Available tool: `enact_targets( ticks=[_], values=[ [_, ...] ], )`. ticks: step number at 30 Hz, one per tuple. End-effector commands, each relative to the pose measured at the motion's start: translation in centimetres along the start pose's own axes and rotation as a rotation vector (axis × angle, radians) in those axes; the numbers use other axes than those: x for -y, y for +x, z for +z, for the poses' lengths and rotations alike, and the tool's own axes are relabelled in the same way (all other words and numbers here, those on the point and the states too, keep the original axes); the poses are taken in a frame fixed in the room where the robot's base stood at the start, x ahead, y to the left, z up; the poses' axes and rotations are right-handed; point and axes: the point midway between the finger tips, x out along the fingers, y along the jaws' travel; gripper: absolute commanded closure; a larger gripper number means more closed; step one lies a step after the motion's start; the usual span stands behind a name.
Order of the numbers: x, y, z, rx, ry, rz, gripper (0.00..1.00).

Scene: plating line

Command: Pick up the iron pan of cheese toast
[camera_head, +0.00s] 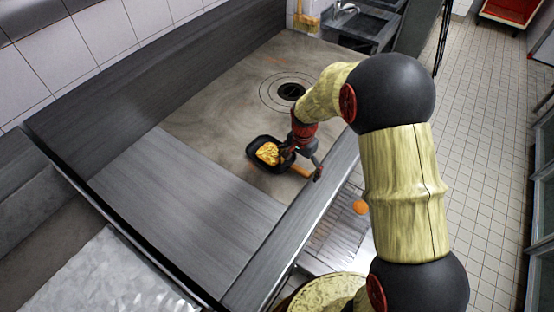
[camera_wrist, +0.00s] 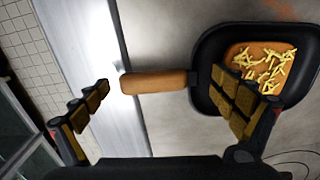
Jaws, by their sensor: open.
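The black iron pan (camera_head: 251,148) sits on the flat steel surface of the counter, with the cheese toast (camera_head: 268,153) inside it. In the wrist view the pan (camera_wrist: 204,58) is at the right, and the toast (camera_wrist: 238,52) is topped with pale cheese shreds. Its brown wooden handle (camera_wrist: 153,82) points left, toward the counter's front edge. My gripper (camera_wrist: 170,108) is open, with one finger left of the handle and the other overlapping the pan in the picture. In the head view my gripper (camera_head: 303,165) partly hides the pan's right side and handle.
A round burner ring with a dark centre (camera_head: 291,91) lies behind the pan. A raised grey ledge (camera_head: 290,238) runs along the counter's front edge. A sink (camera_head: 365,28) is at the back. Bare counter surface (camera_head: 205,125) lies left of the pan.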

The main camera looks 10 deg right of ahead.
Motion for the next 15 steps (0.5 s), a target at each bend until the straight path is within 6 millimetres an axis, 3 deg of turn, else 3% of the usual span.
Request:
enact_targets(
  ticks=[5, 15],
  values=[
    [0.02, -0.07, -0.03, -0.001, 0.0, -0.001, 0.04],
    [0.02, -0.07, -0.03, 0.0, 0.0, -0.001, 0.23]
  ],
)
